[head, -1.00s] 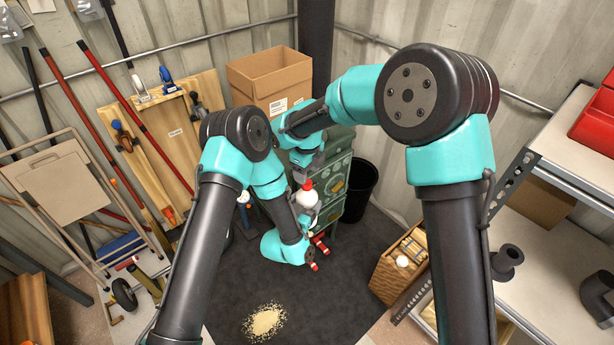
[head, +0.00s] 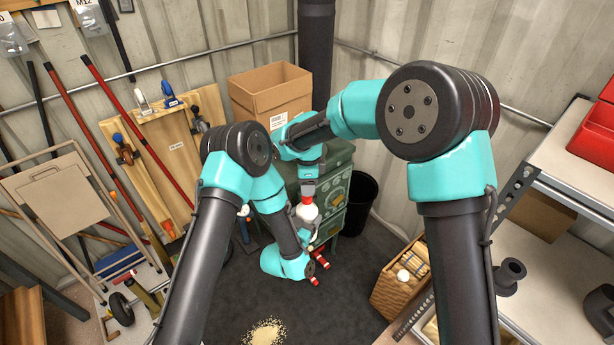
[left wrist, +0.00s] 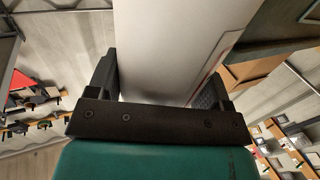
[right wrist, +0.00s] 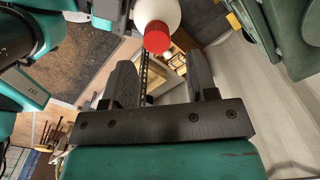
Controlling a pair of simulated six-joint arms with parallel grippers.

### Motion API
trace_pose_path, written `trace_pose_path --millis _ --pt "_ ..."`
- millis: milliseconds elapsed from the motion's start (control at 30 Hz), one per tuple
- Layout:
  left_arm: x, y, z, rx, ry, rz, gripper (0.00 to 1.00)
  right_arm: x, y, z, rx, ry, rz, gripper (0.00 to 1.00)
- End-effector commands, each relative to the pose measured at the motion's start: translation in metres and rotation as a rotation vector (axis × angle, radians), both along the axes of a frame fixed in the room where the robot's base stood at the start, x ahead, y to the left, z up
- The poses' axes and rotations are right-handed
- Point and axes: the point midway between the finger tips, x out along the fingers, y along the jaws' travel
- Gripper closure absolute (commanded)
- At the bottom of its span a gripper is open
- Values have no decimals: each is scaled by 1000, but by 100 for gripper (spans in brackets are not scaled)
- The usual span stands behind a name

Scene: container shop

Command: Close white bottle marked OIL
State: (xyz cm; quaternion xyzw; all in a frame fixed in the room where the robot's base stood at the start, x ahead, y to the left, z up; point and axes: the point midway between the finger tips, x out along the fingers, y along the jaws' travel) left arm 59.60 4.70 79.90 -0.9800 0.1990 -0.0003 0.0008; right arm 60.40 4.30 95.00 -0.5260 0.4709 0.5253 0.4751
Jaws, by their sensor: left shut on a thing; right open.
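The white bottle (head: 306,212) is upright in the head view, with a red cap (head: 308,189) at its top. My left gripper (left wrist: 158,85) is shut on the bottle's white body, which fills the middle of the left wrist view; its fingers are hard to make out in the head view. My right gripper (head: 308,178) is open, just above the cap. In the right wrist view the cap (right wrist: 157,38) lies ahead of the fingertips, not between them. I cannot tell how tightly the cap sits. The OIL marking is not readable.
A sandy pile (head: 266,333) lies on the dark mat (head: 335,310).

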Motion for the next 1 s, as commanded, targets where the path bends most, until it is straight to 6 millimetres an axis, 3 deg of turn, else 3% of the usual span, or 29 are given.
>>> trace_pose_path --millis 1000 --pt "0 0 0 0 0 0 93 3 -1 16 -11 -11 1332 47"
